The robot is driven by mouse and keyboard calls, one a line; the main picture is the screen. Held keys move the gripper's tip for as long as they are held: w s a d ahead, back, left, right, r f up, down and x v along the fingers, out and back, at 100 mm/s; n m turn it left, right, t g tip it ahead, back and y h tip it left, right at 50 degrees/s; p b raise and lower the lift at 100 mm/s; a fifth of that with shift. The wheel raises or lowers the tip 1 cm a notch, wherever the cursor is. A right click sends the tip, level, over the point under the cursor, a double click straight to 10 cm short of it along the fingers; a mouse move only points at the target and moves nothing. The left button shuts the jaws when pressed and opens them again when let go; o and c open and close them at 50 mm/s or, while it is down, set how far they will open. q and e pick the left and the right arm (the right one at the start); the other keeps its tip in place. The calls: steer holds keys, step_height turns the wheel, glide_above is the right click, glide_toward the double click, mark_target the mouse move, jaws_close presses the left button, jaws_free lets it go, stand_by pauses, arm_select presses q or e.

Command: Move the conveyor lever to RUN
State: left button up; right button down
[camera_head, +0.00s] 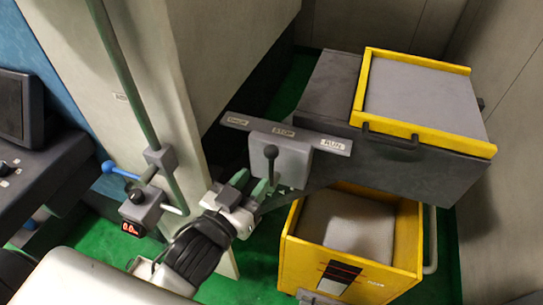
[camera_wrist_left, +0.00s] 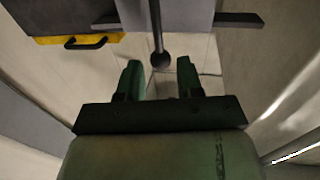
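The conveyor lever (camera_head: 271,165) has a dark stem and a round black knob. It stands at the middle of a grey lever box, by the STOP label (camera_head: 283,132). The RUN label (camera_head: 333,144) is at the right end of the label strip; the left label is hard to read. My left gripper (camera_head: 251,187) is open, its green fingers just below and left of the knob. In the left wrist view, the knob (camera_wrist_left: 160,60) lies just beyond the gap between the open fingertips (camera_wrist_left: 159,72), with nothing held. My right gripper is not in view.
A grey conveyor with a yellow-framed top (camera_head: 425,95) stands right of the lever box. A yellow bin (camera_head: 290,250) is below it on the green floor. A beige column and green pole (camera_head: 128,85) stand left, with a small control box (camera_head: 140,210).

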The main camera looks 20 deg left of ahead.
mark_target(270, 162)
arm_select(q)
steer(key=p+x, duration=0.1)
steer(key=x, duration=0.5)
steer(key=shift+d+r+p, duration=0.15)
steer(key=shift+p, duration=0.15)
steer(key=shift+w+d, duration=0.1)
steer(key=shift+w, duration=0.4)
jaws_close()
